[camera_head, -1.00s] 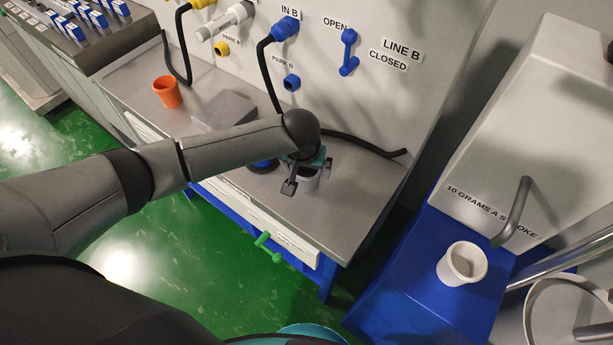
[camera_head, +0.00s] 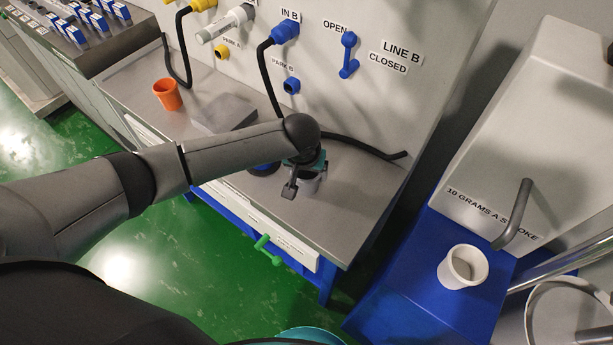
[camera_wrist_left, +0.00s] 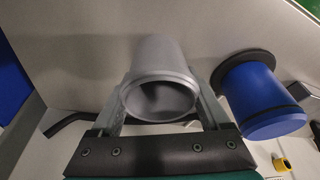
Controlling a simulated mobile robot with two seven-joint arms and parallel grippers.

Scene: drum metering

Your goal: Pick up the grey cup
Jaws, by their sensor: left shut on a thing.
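The grey cup (camera_wrist_left: 160,80) is between the two fingers of my left gripper (camera_wrist_left: 163,108) in the left wrist view, its open mouth facing the camera. In the head view the cup (camera_head: 309,184) is partly hidden by my left gripper (camera_head: 306,180) at the right part of the grey bench top. The gripper is shut on the cup's sides. Whether the cup's base touches the bench is hard to tell. My right gripper is not in view.
A blue cylinder with a dark flange (camera_wrist_left: 258,100) stands close beside the held cup. An orange cup (camera_head: 167,94) and a grey block (camera_head: 223,112) are farther left on the bench (camera_head: 345,215). A black hose (camera_head: 365,146) lies behind. A white cup (camera_head: 462,266) stands on the blue stand at right.

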